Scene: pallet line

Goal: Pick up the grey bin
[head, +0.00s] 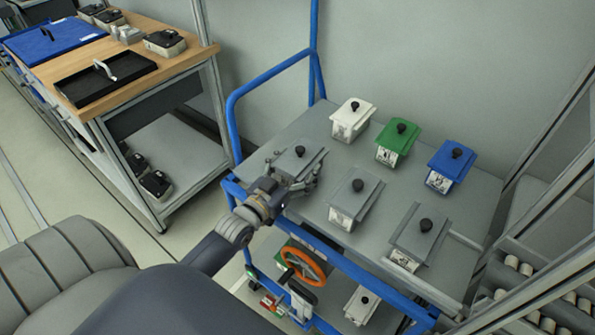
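A grey bin (301,161) with a flat lid and a black knob stands at the left end of the cart's grey top (300,128). My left gripper (296,181) is at the near side of this bin. Its fingers are spread and cover the bin's lower front; whether they touch it I cannot tell. Two more bins with grey lids stand on the same top, one in the middle (355,193) and one nearer the front right (421,232). My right gripper is not in view.
A white bin (352,118), a green bin (399,140) and a blue bin (451,163) stand in the back row. A blue rail (232,125) rises at the cart's left end. An orange wheel (303,266) is below the top. A wooden workbench (140,70) stands at left.

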